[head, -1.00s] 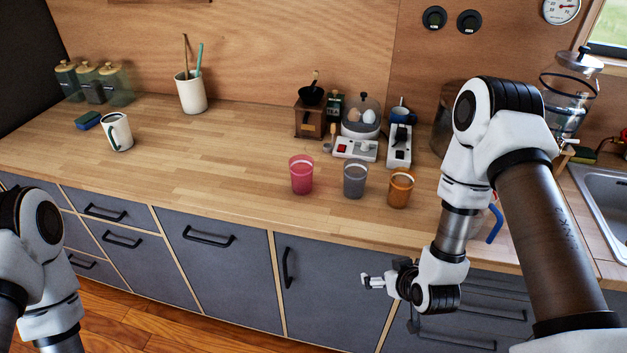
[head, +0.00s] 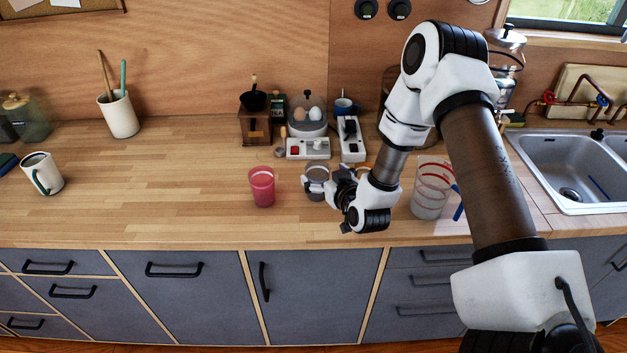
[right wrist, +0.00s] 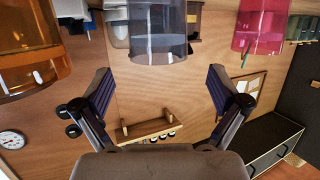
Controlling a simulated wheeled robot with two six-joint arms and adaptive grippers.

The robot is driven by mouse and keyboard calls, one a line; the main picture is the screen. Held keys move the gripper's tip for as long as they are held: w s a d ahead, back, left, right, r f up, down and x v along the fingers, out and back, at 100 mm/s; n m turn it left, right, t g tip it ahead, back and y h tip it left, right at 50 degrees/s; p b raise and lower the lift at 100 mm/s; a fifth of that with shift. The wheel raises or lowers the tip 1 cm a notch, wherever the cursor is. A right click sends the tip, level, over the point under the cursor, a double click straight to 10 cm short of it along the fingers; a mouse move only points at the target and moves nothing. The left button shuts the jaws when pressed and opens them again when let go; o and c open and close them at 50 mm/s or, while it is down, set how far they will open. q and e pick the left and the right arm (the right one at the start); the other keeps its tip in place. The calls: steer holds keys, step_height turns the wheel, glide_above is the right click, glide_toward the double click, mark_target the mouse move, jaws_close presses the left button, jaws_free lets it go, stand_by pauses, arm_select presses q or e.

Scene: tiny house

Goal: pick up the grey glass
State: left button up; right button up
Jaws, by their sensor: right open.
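The grey glass (head: 317,170) stands on the wooden counter, partly hidden behind my right gripper (head: 320,188) in the head view. My right gripper is open, its fingers at the near side of the glass. In the right wrist view, the grey glass (right wrist: 157,35) appears upside down at the top centre, in line with the gap between the spread fingers (right wrist: 160,90). I cannot tell whether a finger touches it. My left gripper is out of view.
A pink glass (head: 262,187) stands left of the grey one. An orange glass (right wrist: 32,45) shows in the right wrist view, mostly hidden by my arm in the head view. A power strip (head: 308,149) and egg cooker (head: 308,116) stand behind.

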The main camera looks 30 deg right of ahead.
mark_target(313, 168)
steer(key=shift+w+d+f+p, duration=0.15)
steer(key=shift+w+f+p, duration=0.25)
steer(key=shift+w, duration=0.15)
steer(key=shift+w+d+f+p, duration=0.15)
steer(key=shift+w+f+p, duration=0.2)
steer(key=shift+w, duration=0.2)
steer(key=x, duration=0.2)
steer(key=shift+w+f, duration=0.25)
steer(key=shift+f, duration=0.05)
steer(key=shift+w+a, duration=0.1)
steer(key=shift+s+r, duration=0.1)
steer(key=shift+s, duration=0.15)
steer(key=c, duration=1.4)
